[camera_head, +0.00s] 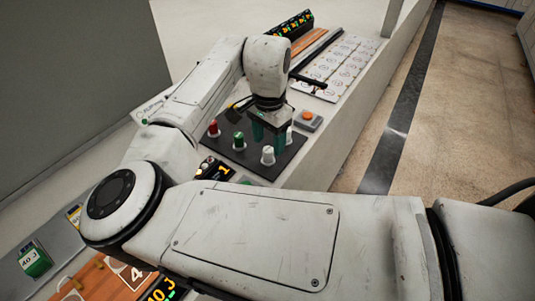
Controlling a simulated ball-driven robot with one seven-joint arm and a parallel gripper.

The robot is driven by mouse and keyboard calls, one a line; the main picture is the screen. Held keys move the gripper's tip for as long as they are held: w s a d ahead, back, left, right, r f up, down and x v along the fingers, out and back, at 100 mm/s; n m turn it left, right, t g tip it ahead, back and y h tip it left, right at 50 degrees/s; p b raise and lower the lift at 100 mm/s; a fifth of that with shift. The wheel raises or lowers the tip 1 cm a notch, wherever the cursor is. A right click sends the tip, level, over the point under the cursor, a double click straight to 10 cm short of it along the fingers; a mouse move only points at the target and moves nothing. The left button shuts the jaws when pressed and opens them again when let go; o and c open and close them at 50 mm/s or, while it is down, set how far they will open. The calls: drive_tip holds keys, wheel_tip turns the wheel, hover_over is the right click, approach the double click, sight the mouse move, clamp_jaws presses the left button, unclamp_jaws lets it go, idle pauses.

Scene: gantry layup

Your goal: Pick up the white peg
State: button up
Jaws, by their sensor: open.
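A white peg (268,155) stands upright on a dark board (246,160). My gripper (267,136) points down over the board, with its teal fingers apart. The white peg shows in front of and just below the fingers, and I cannot tell the exact gap. A second pale peg (290,131) shows partly hidden beside the right finger. A red peg (213,128) and a green peg (239,141) stand on the board to the left of the gripper. The space between the fingers is partly hidden, and I see nothing held there.
An orange button on a grey box (308,120) sits right of the board. Behind are a panel of white marked tiles (342,68) and a rack of dark items (294,25). A green block (34,262) lies at lower left. The floor on the right is clear.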

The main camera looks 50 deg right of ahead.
sight(268, 149)
drive_tip(key=shift+a+f+p, duration=0.1)
drive_tip(key=shift+f+p, duration=0.2)
drive_tip(key=shift+f, duration=1.8)
clamp_jaws()
drive_tip(key=shift+r, duration=0.15)
